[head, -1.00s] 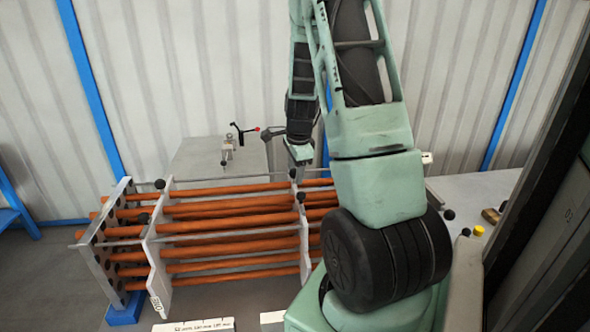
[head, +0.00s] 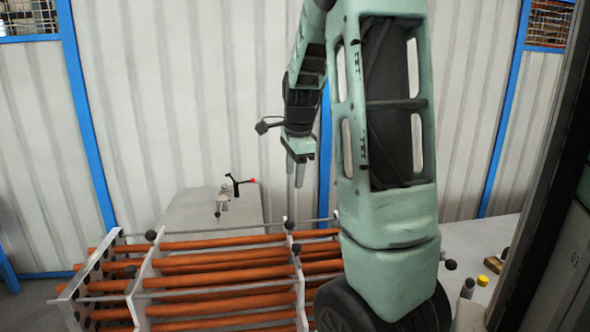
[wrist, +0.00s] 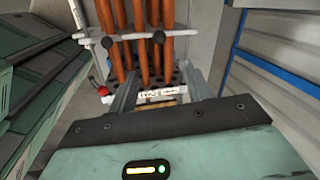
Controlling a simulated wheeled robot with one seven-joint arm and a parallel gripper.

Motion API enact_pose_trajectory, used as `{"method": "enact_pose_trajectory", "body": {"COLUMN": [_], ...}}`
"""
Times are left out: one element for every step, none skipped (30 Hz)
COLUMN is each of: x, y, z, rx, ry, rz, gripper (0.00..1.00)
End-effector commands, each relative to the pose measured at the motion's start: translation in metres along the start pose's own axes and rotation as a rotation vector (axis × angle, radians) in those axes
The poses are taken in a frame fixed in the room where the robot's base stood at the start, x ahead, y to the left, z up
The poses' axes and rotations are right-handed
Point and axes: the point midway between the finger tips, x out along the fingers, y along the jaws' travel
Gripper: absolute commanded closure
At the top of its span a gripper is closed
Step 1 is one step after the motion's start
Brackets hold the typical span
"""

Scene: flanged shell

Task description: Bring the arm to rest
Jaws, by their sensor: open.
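My gripper (head: 295,171) hangs pointing down in the head view, above the far side of the tube rack. Its two fingers are apart with nothing between them. In the wrist view the open fingers (wrist: 160,92) reach forward, with the orange tubes (wrist: 133,45) beyond them. My arm is folded upward and fills the right middle of the head view, hiding the right end of the tube bundle (head: 225,268).
White support plates (head: 143,292) with black knobs hold the orange tubes. A yellow-capped item (head: 482,280) stands at the right. A corrugated wall (head: 180,100) with blue posts closes the back.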

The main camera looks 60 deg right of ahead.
Motion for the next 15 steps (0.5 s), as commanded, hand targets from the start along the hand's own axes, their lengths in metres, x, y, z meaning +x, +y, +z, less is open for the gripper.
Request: {"method": "enact_pose_trajectory", "body": {"x": [-0.0052, -0.0076, -0.0102, -0.0117, -0.0129, -0.0140, -0.0145, -0.0148, -0.0149, -0.0149, -0.0149, -0.0148, -0.0147, -0.0147, -0.0147], "y": [-0.0005, -0.0005, -0.0002, 0.0000, 0.0001, 0.0001, 0.0002, 0.0002, 0.0002, 0.0002, 0.0002, 0.0002, 0.0001, 0.0001, 0.0001], "z": [0.0003, 0.0003, 0.0003, 0.0003, 0.0002, 0.0002, 0.0001, 0.0001, 0.0000, 0.0000, 0.0000, 0.0000, 0.0000, 0.0000, 0.0000], "rx": [0.000, 0.000, 0.000, 0.000, 0.000, 0.000, 0.000, 0.000, 0.000, 0.000, 0.000, 0.000, 0.000, 0.000, 0.000], "ry": [0.000, 0.000, 0.000, -0.001, 0.000, 0.000, 0.000, 0.000, 0.000, 0.000, 0.000, 0.000, 0.000, 0.000, 0.000], "rz": [-0.003, -0.003, -0.001, -0.001, 0.000, 0.000, 0.000, 0.000, 0.000, 0.000, 0.000, 0.000, 0.000, 0.000, 0.000], "gripper": [0.50, 0.50, 0.50, 0.50, 0.50, 0.50, 0.50, 0.50, 0.50, 0.50, 0.50, 0.50, 0.50, 0.50, 0.50]}}
